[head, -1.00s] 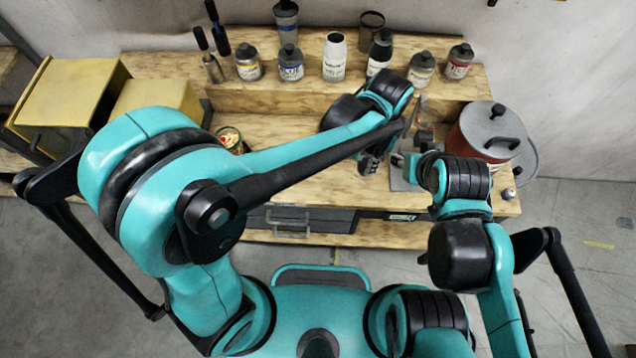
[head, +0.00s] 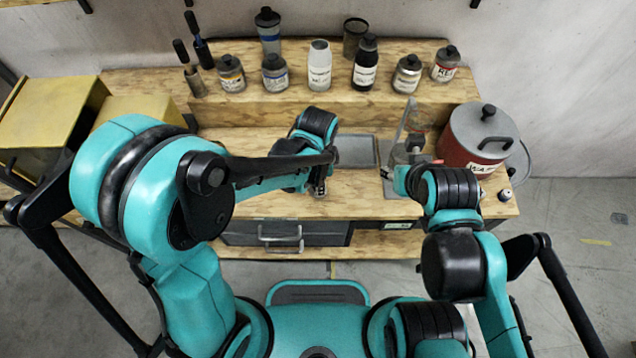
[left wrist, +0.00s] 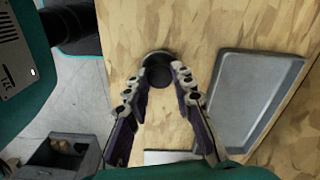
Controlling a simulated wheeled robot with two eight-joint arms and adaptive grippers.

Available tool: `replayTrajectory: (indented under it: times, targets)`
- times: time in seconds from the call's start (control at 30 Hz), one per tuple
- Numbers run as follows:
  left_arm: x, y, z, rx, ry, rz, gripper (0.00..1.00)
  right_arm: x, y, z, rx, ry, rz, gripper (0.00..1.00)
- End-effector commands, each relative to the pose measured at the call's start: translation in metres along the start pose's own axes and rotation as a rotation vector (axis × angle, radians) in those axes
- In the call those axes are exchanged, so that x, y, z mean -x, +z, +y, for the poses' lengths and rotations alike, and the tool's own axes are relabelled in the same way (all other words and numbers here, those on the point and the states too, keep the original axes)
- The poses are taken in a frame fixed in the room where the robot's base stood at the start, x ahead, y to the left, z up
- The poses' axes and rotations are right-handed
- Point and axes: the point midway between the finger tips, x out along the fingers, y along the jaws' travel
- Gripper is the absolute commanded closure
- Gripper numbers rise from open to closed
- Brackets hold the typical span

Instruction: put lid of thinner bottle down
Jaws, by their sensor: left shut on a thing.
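My left gripper (head: 319,188) is over the front middle of the wooden bench. In the left wrist view its fingers (left wrist: 160,84) are shut on a small dark round lid (left wrist: 157,72), held above or on bare wood; I cannot tell if it touches. The lid is hidden in the head view. My right gripper (head: 392,173) is at the right of the bench, beside a grey metal can-like item (head: 409,150) on a stand; its fingers are too small and hidden to read. I cannot read which container is the thinner bottle; a white bottle (head: 319,66) stands on the raised shelf.
A shallow grey tray (left wrist: 247,95) lies right of the left gripper, also in the head view (head: 355,152). Several bottles and jars line the raised shelf (head: 300,100). A red pot (head: 476,140) stands at the right. Bare wood surrounds the lid.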

Motion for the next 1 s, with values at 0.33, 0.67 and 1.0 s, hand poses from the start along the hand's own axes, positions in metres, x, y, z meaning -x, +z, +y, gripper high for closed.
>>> replayTrajectory:
  times: [0.33,0.67,1.0]
  targets:
    - [-0.002,0.0,0.0,0.0,0.0,0.0,0.58,-0.002,0.001,0.0,0.0,0.0,0.0,0.6]
    - [-0.001,0.0,0.0,0.0,0.0,0.0,0.56,-0.001,0.001,0.0,0.0,0.0,0.0,0.6]
    - [0.056,0.0,0.001,0.0,0.0,0.0,0.56,0.016,-0.011,0.0,0.0,0.0,0.0,0.6]
